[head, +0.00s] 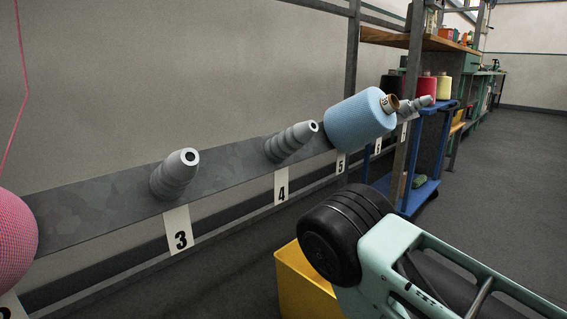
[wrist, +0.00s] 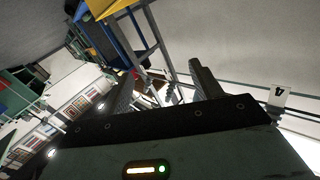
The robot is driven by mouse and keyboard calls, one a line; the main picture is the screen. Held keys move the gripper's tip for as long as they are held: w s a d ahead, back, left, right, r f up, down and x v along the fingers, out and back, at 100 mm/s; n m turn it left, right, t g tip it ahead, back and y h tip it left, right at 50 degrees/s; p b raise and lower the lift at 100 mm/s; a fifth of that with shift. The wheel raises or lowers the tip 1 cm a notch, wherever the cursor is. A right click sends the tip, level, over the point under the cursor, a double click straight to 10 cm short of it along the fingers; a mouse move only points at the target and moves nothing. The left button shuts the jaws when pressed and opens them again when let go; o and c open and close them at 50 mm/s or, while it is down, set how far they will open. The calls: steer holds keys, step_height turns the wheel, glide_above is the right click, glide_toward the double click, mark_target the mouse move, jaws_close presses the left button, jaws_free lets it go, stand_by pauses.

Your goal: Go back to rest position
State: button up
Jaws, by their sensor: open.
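My gripper (wrist: 163,84) shows in the wrist view with its two dark fingers apart and nothing between them. In the head view my arm reaches in from the lower right, and the gripper itself cannot be made out there. The grey rail (head: 110,207) runs along the wall with numbered tags. Its holders at tag 3 (head: 178,229) and tag 4 (head: 281,186) are bare grey cones. A blue yarn cone (head: 355,121) sits on the rail by tag 5. A pink yarn cone (head: 15,240) is cut off at the left edge.
A yellow bin (head: 297,286) stands on the floor behind my arm. A blue cart (head: 427,190) holds black, red and yellow cones (head: 443,88). A wooden shelf (head: 425,40) stands above, beside a metal post. The floor at right (head: 510,170) is clear.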

steer(key=s+a+r+m+g+p, duration=0.1)
steer(key=a+r+m+g+p, duration=0.2)
steer(key=a+g, duration=0.6)
steer(key=s+a+r+n+g+y+p, duration=0.4)
steer(key=s+r+n+g, duration=0.4)
steer(key=s+r, duration=0.55)
steer(key=s+d+r+n+h+p, duration=0.1)
steer(key=s+d+r+n+h, duration=0.25)
steer(key=s+r, duration=0.3)
step_height(320, 180, up, 39)
steer(key=n+g+p, duration=0.1)
steer(key=p, duration=3.7)
steer(key=shift+s+a, duration=0.25)
steer(key=shift+f, duration=0.1)
